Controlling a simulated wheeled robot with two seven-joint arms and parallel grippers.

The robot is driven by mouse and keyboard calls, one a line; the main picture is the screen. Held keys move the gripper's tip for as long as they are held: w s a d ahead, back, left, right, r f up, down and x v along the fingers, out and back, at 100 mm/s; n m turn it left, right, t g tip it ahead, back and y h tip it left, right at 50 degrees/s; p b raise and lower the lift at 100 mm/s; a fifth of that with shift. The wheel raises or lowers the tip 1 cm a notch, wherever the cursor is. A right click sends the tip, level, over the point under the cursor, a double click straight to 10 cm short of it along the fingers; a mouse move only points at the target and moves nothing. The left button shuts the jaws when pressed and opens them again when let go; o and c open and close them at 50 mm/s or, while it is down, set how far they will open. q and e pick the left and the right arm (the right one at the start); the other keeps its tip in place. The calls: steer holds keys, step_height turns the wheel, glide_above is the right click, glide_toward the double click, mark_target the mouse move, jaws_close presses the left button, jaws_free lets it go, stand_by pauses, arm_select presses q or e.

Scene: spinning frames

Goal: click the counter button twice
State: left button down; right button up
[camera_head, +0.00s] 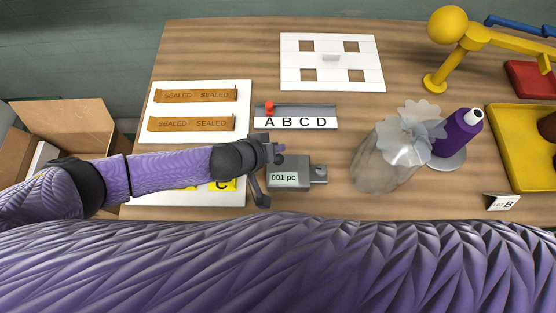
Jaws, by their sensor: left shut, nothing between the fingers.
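The counter (288,173) is a small grey box near the front middle of the wooden table. Its display reads "001 pc". My left gripper (266,168) is at the counter's left side, with its dark fingers shut and empty. The gripper covers the counter's upper left part, so I cannot make out the button or whether a finger touches it. A smaller grey part sticks out on the counter's right side. My right gripper does not show.
Behind the counter stands a grey strip (315,123) lettered A B C D with a red slider. A clear container (380,163) and a purple spool (457,133) stand to the right. A white board (160,205) lies under my left arm. Bare table lies between counter and container.

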mark_target(282, 157)
arm_select(q)
step_height(282, 157, down, 3)
steer(key=shift+r+b, duration=0.1)
steer(key=shift+b, duration=0.65)
steer(key=shift+f+b, duration=0.4)
steer(key=shift+f, duration=0.05)
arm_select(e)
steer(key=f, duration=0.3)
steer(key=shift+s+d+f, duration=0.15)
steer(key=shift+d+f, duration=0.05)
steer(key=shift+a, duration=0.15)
arm_select(q)
steer(key=shift+f, duration=0.1)
steer(key=shift+f, duration=0.35)
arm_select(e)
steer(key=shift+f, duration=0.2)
arm_select(q)
steer(key=shift+f+b, duration=0.6)
steer(key=shift+b, duration=0.1)
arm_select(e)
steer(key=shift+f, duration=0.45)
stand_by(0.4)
arm_select(q)
steer(key=shift+r+p, duration=1.05)
steer(key=shift+p, duration=0.05)
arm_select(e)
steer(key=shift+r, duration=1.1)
